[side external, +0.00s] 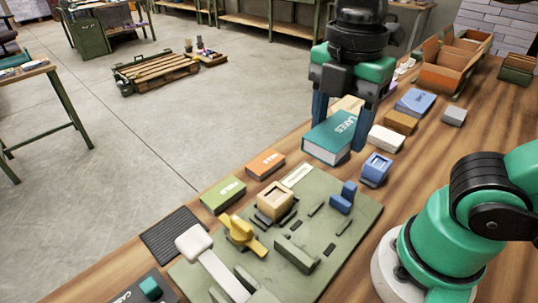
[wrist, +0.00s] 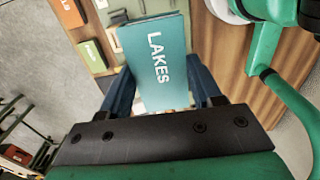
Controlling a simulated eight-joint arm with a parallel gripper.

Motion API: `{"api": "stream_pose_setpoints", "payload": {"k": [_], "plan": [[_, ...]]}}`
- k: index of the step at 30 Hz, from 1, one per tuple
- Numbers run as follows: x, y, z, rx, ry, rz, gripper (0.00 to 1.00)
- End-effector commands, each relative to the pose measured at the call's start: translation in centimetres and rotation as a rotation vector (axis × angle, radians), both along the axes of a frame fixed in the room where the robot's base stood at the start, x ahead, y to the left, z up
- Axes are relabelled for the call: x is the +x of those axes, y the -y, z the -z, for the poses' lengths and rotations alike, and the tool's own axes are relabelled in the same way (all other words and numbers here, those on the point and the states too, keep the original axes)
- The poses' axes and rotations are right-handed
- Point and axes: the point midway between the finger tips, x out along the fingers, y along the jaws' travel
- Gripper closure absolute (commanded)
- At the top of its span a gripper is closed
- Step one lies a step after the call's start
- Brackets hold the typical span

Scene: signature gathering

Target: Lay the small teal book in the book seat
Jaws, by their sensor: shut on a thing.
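The teal book (side external: 328,138), with "LAKES" on its cover, is held between the two blue fingers of my gripper (side external: 341,130). It sits above the wooden table, slightly tilted in the side view, beyond the far edge of the green board. In the wrist view the book (wrist: 155,62) fills the space between the fingers, its lettering running along the cover. My gripper is shut on it. The green board (side external: 345,225) carries several dark raised brackets and slots; I cannot tell which of them is the book seat.
A yellow clamp-like part (side external: 240,232), a wooden block (side external: 274,203) and a blue part (side external: 343,198) stand on the board. A green book (side external: 223,194) and an orange book (side external: 265,163) lie left of it. A blue block (side external: 376,168) and a white block (side external: 386,138) lie right of the held book.

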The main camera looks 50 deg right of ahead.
Motion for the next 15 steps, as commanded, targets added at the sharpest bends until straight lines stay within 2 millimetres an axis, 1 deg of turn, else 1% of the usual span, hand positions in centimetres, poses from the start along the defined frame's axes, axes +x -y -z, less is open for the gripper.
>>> {"api": "stream_pose_setpoints", "payload": {"k": [9, 15], "plan": [[0.0, 0.0, 7.3, 0.000, 0.000, 0.000, 0.94], [-0.1, 0.0, 11.0, 0.000, 0.000, -0.001, 0.94]]}}
